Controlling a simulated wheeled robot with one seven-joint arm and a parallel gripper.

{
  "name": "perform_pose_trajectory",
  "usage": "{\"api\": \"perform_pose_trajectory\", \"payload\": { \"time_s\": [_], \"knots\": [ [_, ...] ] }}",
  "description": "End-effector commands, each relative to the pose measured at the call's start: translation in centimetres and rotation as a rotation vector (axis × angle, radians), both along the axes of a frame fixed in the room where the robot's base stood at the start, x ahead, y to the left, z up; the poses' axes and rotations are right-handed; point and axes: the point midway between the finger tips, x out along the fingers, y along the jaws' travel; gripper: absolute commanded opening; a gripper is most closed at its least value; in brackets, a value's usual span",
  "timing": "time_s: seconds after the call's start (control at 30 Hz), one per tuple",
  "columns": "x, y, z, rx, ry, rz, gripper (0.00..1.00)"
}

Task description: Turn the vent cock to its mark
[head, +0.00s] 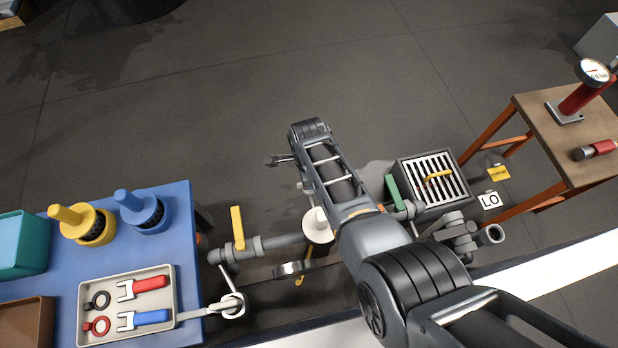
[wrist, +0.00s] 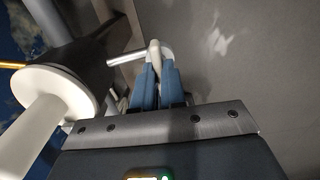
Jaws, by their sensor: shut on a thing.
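In the wrist view, my gripper (wrist: 157,76) has its blue fingers together on the small pale handle of what looks like the vent cock (wrist: 154,48). A short metal bar runs left from the handle. No mark for the cock can be made out. In the head view, my forearm and wrist cover the gripper and most of the cock, so its angle cannot be read there. A white disc with a knob (head: 317,226) is beside my arm; a white disc and stem also show close at the left of the wrist view (wrist: 57,92).
Grey pipework with a yellow lever (head: 238,228) and a green lever (head: 392,192) lies on both sides of my arm. A drain grate (head: 418,190) is at right. A blue table (head: 185,215) with a tool tray (head: 168,268) is left.

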Motion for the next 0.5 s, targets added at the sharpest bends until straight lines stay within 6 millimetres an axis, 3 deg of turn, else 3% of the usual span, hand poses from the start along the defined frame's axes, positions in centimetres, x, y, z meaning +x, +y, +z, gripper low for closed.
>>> {"api": "perform_pose_trajectory", "payload": {
  "time_s": [0.2,0.23,0.5],
  "knots": [
    [-0.02,0.0,-0.03,0.0,0.0,-0.002,0.0],
    [-0.02,0.0,-0.03,0.0,0.0,-0.002,0.12],
    [-0.01,0.0,-0.02,0.0,0.0,-0.001,0.36]
  ]
}}
